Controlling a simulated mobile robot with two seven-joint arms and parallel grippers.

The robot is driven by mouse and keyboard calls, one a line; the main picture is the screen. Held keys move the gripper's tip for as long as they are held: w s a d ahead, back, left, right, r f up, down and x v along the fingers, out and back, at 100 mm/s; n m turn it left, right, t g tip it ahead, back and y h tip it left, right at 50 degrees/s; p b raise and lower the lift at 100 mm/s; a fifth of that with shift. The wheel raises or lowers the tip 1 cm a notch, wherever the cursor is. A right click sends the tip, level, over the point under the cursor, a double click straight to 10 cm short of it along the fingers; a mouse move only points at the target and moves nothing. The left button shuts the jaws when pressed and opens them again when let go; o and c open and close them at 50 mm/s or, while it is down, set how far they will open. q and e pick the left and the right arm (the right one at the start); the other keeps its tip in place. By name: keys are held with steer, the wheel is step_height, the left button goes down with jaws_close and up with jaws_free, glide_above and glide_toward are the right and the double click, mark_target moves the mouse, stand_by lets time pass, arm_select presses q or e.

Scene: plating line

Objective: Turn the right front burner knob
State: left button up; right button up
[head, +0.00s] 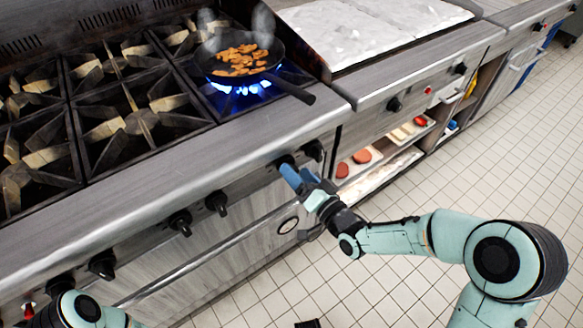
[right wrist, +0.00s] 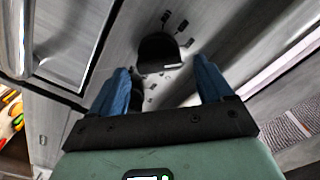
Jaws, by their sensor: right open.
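The black burner knobs sit along the steel front of the range (head: 150,180). Two knobs are at its right end, one dark knob (head: 313,150) and another (head: 284,162) partly covered by my gripper. My right gripper (head: 290,175), with blue fingers, is at this pair from the front. In the right wrist view its open fingers (right wrist: 162,85) stand apart, with a black knob (right wrist: 158,53) ahead, between their tips. I cannot tell whether they touch it. A second dark shape shows beside one finger. My left arm shows at the bottom left; its gripper is out of view.
A black pan (head: 239,62) of browned food stands over a blue flame at the range's right side, its handle towards the front. The oven door handle (head: 205,250) runs below the knobs. Shelves (head: 385,160) with food are to the right.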

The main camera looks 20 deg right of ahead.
mark_target(292, 166)
steer(key=shift+x, duration=1.7)
arm_select(q)
steer(key=shift+s+a+f+g, duration=0.1)
steer(key=shift+s+f+g, duration=0.2)
steer(key=shift+s+f, duration=0.35)
arm_select(e)
steer(key=c, duration=1)
arm_select(q)
steer(key=shift+r, duration=0.1)
